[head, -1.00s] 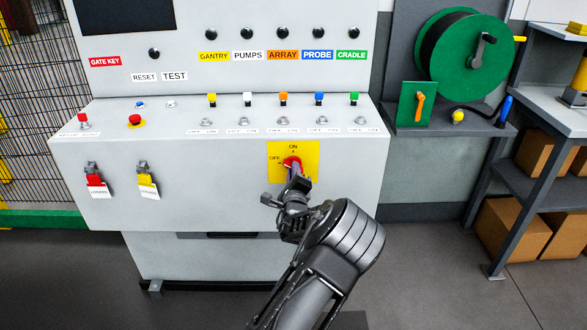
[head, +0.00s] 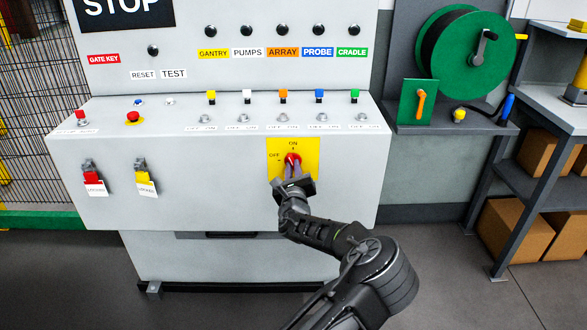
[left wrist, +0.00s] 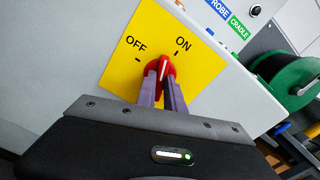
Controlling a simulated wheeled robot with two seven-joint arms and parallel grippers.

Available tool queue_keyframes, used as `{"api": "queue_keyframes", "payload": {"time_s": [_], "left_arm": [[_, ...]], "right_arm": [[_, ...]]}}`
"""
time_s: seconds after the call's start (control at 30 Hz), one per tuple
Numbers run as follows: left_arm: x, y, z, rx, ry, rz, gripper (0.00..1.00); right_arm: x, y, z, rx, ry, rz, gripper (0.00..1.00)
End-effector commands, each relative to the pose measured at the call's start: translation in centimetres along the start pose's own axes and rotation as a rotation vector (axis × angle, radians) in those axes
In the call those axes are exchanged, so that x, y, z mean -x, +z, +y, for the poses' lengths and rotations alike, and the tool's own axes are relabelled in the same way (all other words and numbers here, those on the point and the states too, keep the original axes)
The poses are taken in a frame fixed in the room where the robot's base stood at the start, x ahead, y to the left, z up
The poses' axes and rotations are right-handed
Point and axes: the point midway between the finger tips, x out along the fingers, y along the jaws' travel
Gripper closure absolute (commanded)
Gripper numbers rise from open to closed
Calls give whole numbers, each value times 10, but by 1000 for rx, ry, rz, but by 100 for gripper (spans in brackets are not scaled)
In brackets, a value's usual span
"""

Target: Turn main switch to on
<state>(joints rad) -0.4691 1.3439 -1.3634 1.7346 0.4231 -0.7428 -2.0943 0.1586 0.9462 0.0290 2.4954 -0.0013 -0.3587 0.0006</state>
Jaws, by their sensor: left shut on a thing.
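The main switch is a red rotary knob (head: 292,158) on a yellow plate (head: 308,147) marked OFF at left and ON at top, low on the right of the grey console. In the left wrist view the knob (left wrist: 164,67) has a white mark that points up, close to the ON side. My left gripper (head: 293,167) comes at it from below. Its two fingers (left wrist: 164,84) are shut on the knob, one on each side, and partly hide it. My right gripper is not in view.
Small coloured toggles (head: 284,98) stand on the console's ledge above the plate. Red (head: 92,178) and yellow (head: 143,177) padlocks with tags hang at left. A green reel (head: 466,55) and a shelf of boxes are at right.

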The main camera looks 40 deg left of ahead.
Motion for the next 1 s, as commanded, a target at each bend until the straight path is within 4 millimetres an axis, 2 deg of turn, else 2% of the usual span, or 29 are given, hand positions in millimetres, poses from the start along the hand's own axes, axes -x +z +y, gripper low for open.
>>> {"api": "queue_keyframes", "payload": {"time_s": [0.47,0.93,0.97,1.0], "left_arm": [[1,-4,1,-56,0,5,100],[1,-4,2,-393,2,5,100],[1,-2,1,-393,2,5,86],[0,-2,1,-389,2,5,82]], "right_arm": [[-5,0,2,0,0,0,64],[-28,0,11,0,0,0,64],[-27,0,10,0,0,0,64],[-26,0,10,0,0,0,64]]}}
